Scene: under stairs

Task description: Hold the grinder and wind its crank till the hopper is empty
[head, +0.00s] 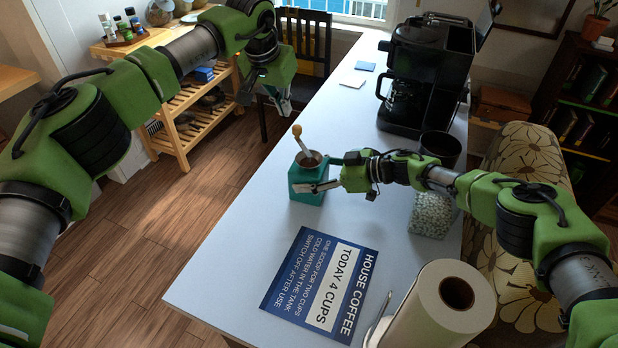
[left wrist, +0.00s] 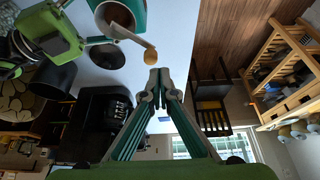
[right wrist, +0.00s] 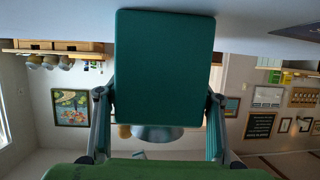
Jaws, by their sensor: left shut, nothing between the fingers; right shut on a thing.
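The teal grinder (head: 308,190) stands upright on the table, with a round hopper (head: 309,160) on top. The hopper's inside looks dark brown; I cannot tell how much is in it. The crank (head: 304,146) rises from the hopper to a light wooden knob (head: 297,131). In the left wrist view the knob (left wrist: 150,56) is just beside my left fingertips (left wrist: 158,78), apart from them. My left gripper (head: 284,108) is shut and empty, above and behind the knob. My right gripper (head: 322,186) is shut on the grinder body (right wrist: 165,65), one finger along each side.
A black coffee maker (head: 425,75) stands at the back right. A dark cup (head: 440,148) and a speckled container (head: 432,214) are beside my right arm. A blue sign (head: 317,285) and a paper roll (head: 440,310) are in front. The table left of the grinder is clear.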

